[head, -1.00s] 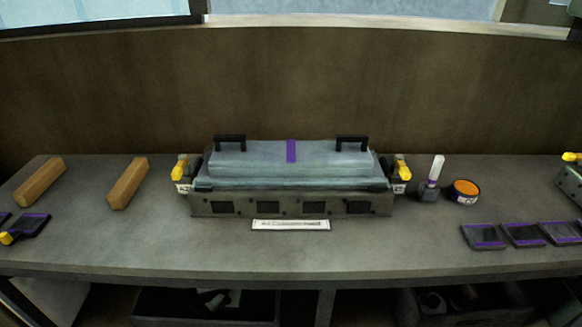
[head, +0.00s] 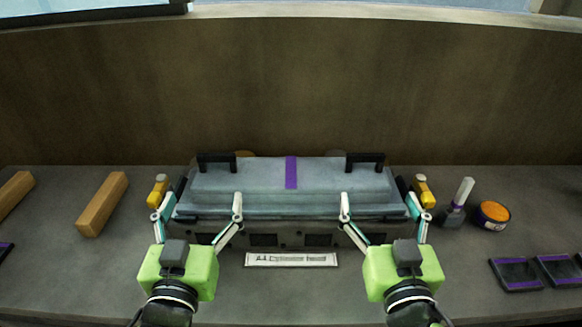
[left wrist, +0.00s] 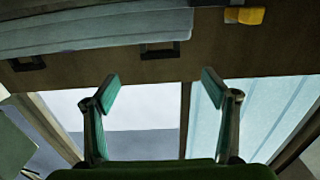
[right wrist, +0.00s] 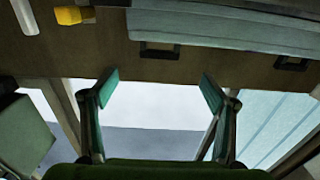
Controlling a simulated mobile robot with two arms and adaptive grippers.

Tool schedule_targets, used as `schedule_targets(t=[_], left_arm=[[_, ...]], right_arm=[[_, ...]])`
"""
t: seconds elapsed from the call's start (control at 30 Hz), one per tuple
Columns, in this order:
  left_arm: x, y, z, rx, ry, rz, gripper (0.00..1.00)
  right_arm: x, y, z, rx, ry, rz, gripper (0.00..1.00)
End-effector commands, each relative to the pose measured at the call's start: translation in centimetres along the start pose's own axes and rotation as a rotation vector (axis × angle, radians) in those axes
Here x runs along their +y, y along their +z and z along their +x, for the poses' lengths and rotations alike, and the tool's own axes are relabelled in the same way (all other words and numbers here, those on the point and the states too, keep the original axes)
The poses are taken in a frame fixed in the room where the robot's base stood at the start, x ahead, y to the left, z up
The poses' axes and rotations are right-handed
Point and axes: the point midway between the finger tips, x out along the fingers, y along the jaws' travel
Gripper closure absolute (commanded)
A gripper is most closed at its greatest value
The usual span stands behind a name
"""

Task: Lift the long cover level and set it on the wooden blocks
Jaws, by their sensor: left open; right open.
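The long cover (head: 330,175) is a blue-grey lid with a purple stripe and two black handles, the left one (head: 216,158) and the right one (head: 365,158). It sits on the dark engine block (head: 290,238) on the bench. Two wooden blocks lie at the left, a nearer one (head: 102,205) and one cut off by the picture edge (head: 14,191). My left gripper (head: 196,205) is open and empty, in front of the cover's left part. My right gripper (head: 376,205) is open and empty, in front of its right part. The left wrist view also shows the cover (left wrist: 90,28).
A label plate (head: 290,260) lies before the block. Yellow-topped parts stand at its left (head: 158,190) and right (head: 424,190) ends. A white-handled brush (head: 460,195), an orange-topped tin (head: 493,214) and dark purple-edged trays (head: 516,274) are to the right. A wall stands behind.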

Motion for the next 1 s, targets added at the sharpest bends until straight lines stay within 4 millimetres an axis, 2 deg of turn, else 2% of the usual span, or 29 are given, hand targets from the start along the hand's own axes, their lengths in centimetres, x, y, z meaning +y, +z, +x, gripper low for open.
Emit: schedule_targets(t=[0.37, 0.57, 0.67, 1.0], left_arm=[[0.0, 0.1, 0.3, -0.001, 0.001, 0.001, 0.22], [0.1, 0.0, 1.9, 0.0, 0.003, 0.002, 0.22], [0.0, -0.1, 3.2, 0.0, 0.001, 0.004, 0.22], [0.0, 0.0, 10.0, -0.002, 0.0, 0.003, 0.22]], right_arm=[[0.0, 0.0, 0.3, 0.0, -0.001, -0.001, 0.22], [-0.1, -0.1, 1.9, 0.002, -0.003, -0.004, 0.22], [0.1, -0.2, 3.2, 0.002, 0.002, -0.007, 0.22], [0.1, -0.1, 10.0, 0.0, 0.004, -0.003, 0.22]])
